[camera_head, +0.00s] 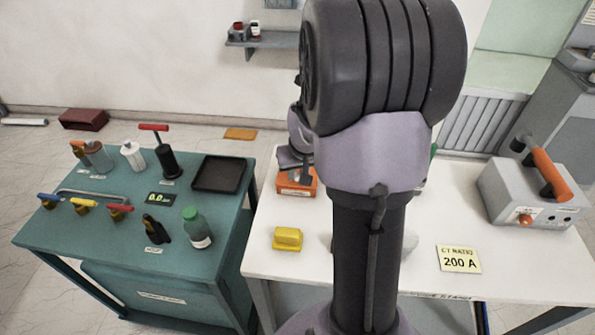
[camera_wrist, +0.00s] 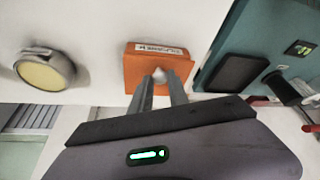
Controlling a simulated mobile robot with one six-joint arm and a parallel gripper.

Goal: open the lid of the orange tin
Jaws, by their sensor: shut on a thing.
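The orange tin (camera_head: 297,188) stands near the left edge of the white table, partly hidden behind my arm in the head view. In the wrist view the tin (camera_wrist: 143,68) is seen from above as an orange square with a white label along one edge. My gripper (camera_wrist: 162,80) is over the tin, its two grey fingers shut on a small pale knob (camera_wrist: 160,73) at the middle of the tin's top. I cannot tell whether the lid is raised off the tin.
On the white table (camera_head: 340,284) are a yellow block (camera_head: 287,239), a "CT RATIO 200 A" card (camera_head: 459,259) and a grey box with an orange handle (camera_head: 533,190).

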